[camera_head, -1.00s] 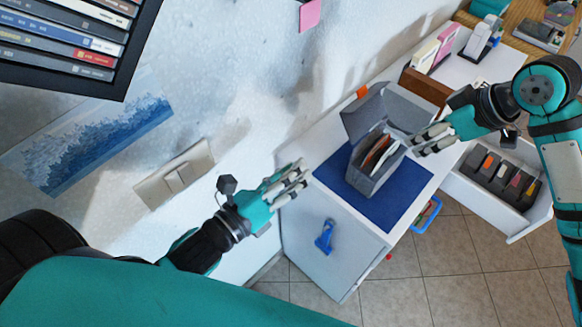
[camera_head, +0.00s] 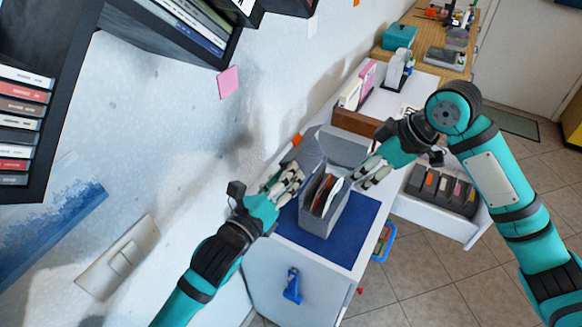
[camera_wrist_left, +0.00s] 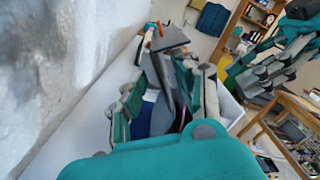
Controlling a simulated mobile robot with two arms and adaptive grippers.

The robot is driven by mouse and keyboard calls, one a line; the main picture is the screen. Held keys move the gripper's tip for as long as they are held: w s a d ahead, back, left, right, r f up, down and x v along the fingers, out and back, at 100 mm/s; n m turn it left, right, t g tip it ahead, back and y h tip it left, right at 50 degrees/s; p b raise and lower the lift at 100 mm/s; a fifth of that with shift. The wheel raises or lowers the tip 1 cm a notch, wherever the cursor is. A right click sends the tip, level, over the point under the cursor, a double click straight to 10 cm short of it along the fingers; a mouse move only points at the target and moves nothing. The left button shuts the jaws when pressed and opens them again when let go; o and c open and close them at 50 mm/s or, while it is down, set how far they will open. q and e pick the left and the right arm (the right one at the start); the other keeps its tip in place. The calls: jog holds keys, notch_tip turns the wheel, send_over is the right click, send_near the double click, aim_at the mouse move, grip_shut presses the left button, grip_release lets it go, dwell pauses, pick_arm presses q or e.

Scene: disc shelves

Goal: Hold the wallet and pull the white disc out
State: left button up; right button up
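The wallet, a grey box-like case (camera_head: 322,214), stands upright with its lid (camera_head: 340,148) open on the blue mat (camera_head: 345,243). Dark, orange and pale sleeves (camera_head: 326,192) show inside; I cannot pick out a white disc for certain. My left gripper (camera_head: 290,183) is open at the case's left side. In the left wrist view its fingers (camera_wrist_left: 160,105) are spread, with grey parts of the case (camera_wrist_left: 163,75) between them; contact is unclear. My right gripper (camera_head: 365,175) is open and empty, close to the case's right side near the lid.
The mat lies on a white cabinet with a blue handle (camera_head: 292,286). An open drawer (camera_head: 440,222) with several cases is to the right. A brown box (camera_head: 357,122) stands behind. A dark shelf of discs (camera_head: 22,125) and the wall are at the left.

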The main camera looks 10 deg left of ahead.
pick_arm(q)
jog(key=shift+x, duration=1.4)
grip_shut()
